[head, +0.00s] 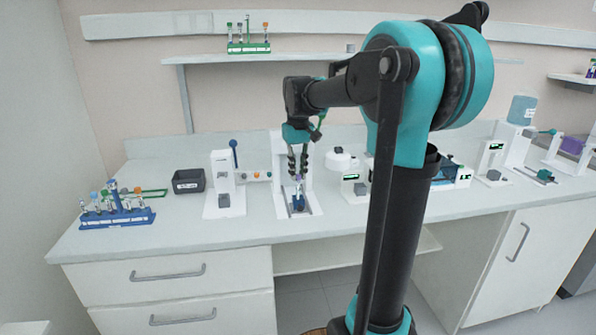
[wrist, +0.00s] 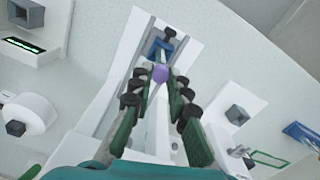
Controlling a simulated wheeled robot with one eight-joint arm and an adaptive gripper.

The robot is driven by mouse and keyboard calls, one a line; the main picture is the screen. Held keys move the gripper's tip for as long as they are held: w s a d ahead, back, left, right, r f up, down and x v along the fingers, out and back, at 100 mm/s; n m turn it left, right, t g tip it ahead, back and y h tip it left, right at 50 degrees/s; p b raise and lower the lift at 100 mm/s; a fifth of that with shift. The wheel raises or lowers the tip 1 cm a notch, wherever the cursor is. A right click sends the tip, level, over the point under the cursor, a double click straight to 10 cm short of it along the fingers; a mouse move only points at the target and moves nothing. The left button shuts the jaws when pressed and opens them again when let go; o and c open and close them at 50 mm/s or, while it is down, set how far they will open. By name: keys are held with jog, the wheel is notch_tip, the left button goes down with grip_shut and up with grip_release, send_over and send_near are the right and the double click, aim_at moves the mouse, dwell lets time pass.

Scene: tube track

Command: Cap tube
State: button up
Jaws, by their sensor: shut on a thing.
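My gripper (head: 298,176) points down over a white station (head: 279,192) in the middle of the bench. Its fingers are shut on a purple cap (wrist: 160,73), which sits between the fingertips in the wrist view. A blue holder (head: 298,203) stands on the station's base right under the fingertips. The holder also shows just beyond the cap in the wrist view (wrist: 154,46). The tube under the cap is mostly hidden, so I cannot tell whether the cap is seated on it.
A blue rack (head: 117,219) with several capped tubes stands at the bench's left. A dark bin (head: 188,181) and a white press-like device (head: 222,190) are left of the station. A white device with a round top (head: 340,160) is close on its right. The front bench strip is clear.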

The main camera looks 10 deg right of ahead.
jog(key=shift+f, duration=0.1)
dwell(0.3)
jog(key=o, duration=0.8)
notch_tip(320, 180, up, 12)
dwell(0.5)
dwell(0.5)
